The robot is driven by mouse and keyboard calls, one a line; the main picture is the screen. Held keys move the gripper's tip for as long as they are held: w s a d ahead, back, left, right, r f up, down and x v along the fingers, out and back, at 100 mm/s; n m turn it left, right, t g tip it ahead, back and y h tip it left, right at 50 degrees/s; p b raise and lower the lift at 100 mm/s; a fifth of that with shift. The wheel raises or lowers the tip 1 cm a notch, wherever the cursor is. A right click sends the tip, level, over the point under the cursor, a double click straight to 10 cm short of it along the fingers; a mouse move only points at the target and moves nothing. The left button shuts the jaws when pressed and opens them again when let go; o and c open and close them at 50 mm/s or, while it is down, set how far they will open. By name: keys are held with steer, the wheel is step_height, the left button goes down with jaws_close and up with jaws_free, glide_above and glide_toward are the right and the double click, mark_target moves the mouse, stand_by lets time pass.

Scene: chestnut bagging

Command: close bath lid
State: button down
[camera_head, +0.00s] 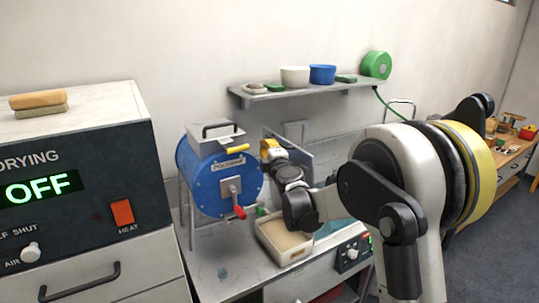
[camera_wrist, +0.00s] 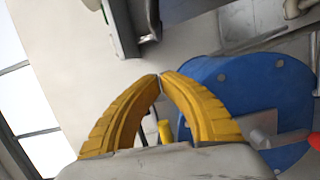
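A grey panel, which looks like the raised bath lid (camera_head: 304,157), stands upright behind my forearm in the head view. The bath (camera_head: 336,229), with bluish water, is below it and mostly hidden by my arm. My gripper (camera_head: 268,146) is at the panel's left edge, near the blue drum; I cannot tell whether it touches the panel. In the wrist view, the yellow fingertips of my gripper (camera_wrist: 160,75) meet with nothing visible between them. A grey edge shows beyond them at the top, but I cannot tell whether it is the lid.
The blue drum (camera_head: 203,183), with a yellow lever (camera_head: 237,149) and red-handled crank (camera_head: 239,211), stands close left. A pale tray (camera_head: 269,245) sits below my gripper. A shelf (camera_head: 258,97) with bowls and a green hose reel (camera_head: 376,64) is above. The drying cabinet (camera_head: 90,165) is left.

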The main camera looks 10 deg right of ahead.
steer(key=shift+w+d+f, duration=0.1)
steer(key=shift+w+d, duration=0.5)
steer(key=shift+d, duration=0.35)
steer(key=shift+w+d, duration=0.6)
steer(key=shift+d, duration=0.3)
steer(key=shift+d, duration=0.1)
